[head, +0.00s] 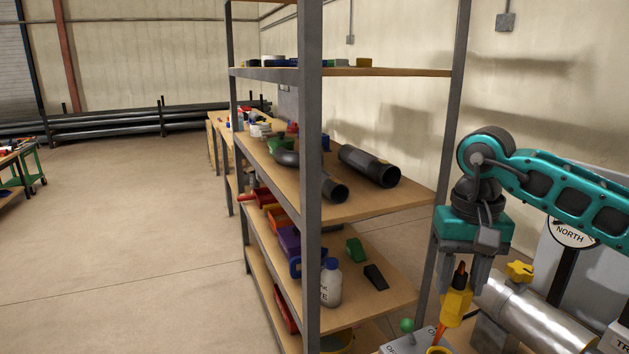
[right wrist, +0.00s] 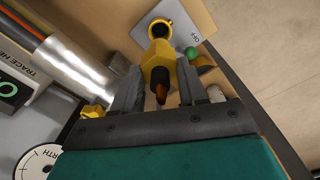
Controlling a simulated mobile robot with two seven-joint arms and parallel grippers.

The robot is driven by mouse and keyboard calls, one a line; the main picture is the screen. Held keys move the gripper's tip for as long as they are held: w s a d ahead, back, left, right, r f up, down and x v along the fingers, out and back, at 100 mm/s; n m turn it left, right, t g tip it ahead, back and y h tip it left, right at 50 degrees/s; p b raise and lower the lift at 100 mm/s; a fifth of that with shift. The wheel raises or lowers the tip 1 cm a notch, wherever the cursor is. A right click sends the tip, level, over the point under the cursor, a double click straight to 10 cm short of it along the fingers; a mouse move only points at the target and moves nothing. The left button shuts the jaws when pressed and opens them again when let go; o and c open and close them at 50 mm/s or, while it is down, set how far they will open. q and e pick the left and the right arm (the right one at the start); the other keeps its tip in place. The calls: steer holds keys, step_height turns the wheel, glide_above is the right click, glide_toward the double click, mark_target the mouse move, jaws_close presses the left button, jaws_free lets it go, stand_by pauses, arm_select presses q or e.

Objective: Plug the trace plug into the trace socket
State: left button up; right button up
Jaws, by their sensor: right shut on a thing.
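The yellow trace plug (head: 456,303) is between the fingers of my right gripper (head: 457,285), which is shut on it. Its orange lower end points down toward the yellow ring of the trace socket (head: 438,350), at the bottom edge of the head view. In the right wrist view, the plug (right wrist: 158,57) sits between the fingers, in line with the yellow ring of the socket (right wrist: 160,28). I cannot tell whether the plug's tip is inside the ring or just above it. My left gripper is not in view.
A grey plate (right wrist: 196,18) with a green knob (head: 407,325) is beside the socket. A silver pipe (head: 535,325) with a yellow valve handle (head: 519,271) lies right of my gripper. A loaded shelf rack (head: 312,200) stands to the left. Open floor (head: 130,220) lies farther left.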

mark_target(451, 313)
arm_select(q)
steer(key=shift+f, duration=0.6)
arm_select(e)
steer(key=shift+f, duration=0.8)
arm_select(q)
steer(key=shift+b, duration=0.3)
arm_select(e)
steer(key=shift+f, duration=0.1)
steer(key=shift+f+b, duration=0.65)
steer(key=shift+f, duration=0.2)
steer(key=shift+f+b, duration=0.65)
steer(key=shift+f, duration=0.3)
steer(key=shift+f+b, duration=0.3)
steer(key=shift+f, duration=0.4)
steer(key=shift+f+b, duration=0.15)
steer(key=shift+b, duration=0.15)
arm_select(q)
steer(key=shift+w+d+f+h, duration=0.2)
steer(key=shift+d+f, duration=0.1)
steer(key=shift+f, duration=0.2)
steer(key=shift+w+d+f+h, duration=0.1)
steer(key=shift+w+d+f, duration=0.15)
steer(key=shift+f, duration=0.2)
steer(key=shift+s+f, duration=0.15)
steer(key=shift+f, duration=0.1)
